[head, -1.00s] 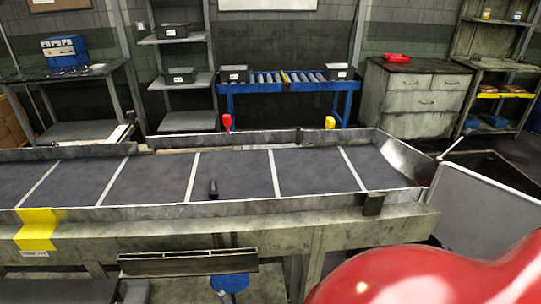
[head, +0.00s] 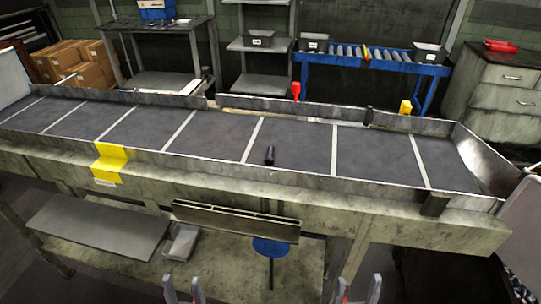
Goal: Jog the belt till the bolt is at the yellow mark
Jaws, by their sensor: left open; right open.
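The bolt (head: 270,155) is a small dark piece on the grey belt (head: 210,133), just right of a pale cross line, near the belt's front side. The yellow mark (head: 111,163) is a band over the conveyor's front rail, well to the left of the bolt. A red knob-like piece (head: 296,91) and a yellow one (head: 405,106) stand at the belt's far side. My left gripper (head: 183,288) and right gripper (head: 359,288) show only their fingertips at the bottom edge. Both are open and empty, in front of the conveyor and apart from it.
A metal channel (head: 235,221) and a blue round piece (head: 271,248) are below the front rail. A lower shelf (head: 105,229) lies under the conveyor. A metal chute (head: 485,156) ends the belt at right. Tables, shelves and a roller stand (head: 372,69) are behind.

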